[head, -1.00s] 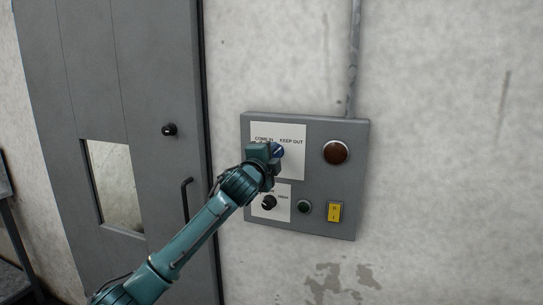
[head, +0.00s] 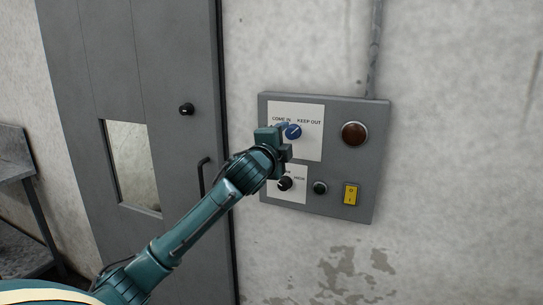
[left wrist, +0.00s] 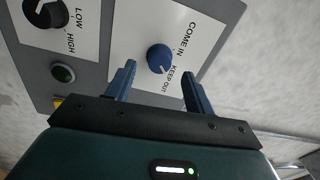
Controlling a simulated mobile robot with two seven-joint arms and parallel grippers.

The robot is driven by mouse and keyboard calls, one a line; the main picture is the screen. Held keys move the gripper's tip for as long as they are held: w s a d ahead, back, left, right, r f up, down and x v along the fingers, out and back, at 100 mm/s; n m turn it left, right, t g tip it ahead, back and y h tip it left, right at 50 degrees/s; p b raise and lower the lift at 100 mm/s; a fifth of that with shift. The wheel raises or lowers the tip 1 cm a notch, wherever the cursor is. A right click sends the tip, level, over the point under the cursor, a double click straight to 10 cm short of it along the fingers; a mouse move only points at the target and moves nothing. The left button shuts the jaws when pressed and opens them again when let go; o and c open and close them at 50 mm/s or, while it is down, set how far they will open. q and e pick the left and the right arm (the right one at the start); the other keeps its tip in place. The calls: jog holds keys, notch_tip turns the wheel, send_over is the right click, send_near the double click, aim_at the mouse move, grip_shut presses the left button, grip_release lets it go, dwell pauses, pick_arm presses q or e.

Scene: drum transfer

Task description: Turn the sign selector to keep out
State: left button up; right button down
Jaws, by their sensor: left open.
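The sign selector is a blue round knob (head: 293,131) on a white plate (head: 312,145) lettered COME IN and KEEP OUT. In the left wrist view the knob (left wrist: 159,58) shows whole, and its white mark appears to point toward KEEP OUT. My left gripper (head: 283,142) is open and empty in front of the plate. In the left wrist view its two fingers (left wrist: 158,76) stand apart, one on each side of the knob in the picture, with no visible contact. My right gripper is not in view.
The grey panel (head: 335,200) also bears a red-brown lamp (head: 354,133), a black LOW/HIGH knob (head: 285,184), a dark green button (head: 320,188) and a yellow switch (head: 350,194). A grey door (head: 185,60) with a handle is to the left. A conduit (head: 375,50) runs up the wall.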

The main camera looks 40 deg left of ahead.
pick_arm(q)
jog(key=b+v, duration=0.2)
jog(key=v, duration=0.7)
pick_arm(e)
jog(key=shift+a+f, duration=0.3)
pick_arm(q)
jog(key=shift+f, duration=0.15)
jog(key=s+d+f+n+g+h, duration=0.1)
jog(key=d+f+h, duration=0.15)
jog(key=f, duration=0.65)
jog(key=s+d+f+n+g+h, duration=0.15)
jog(key=d+f, duration=0.25)
jog(key=f, duration=0.5)
jog(key=s+d+f+n+g+h, duration=0.15)
jog(key=d+f, duration=0.25)
jog(key=f, duration=0.5)
jog(key=s+d+f+n+g+h, duration=0.1)
jog(key=s+d+f+n, duration=0.2)
jog(key=s+d+f, duration=0.3)
jog(key=s+d+f+n+g+h, duration=0.1)
jog(key=s+d+f+n, duration=0.3)
jog(key=s+f, duration=0.9)
jog(key=shift+d+g, duration=0.7)
jog(key=shift+d, duration=0.35)
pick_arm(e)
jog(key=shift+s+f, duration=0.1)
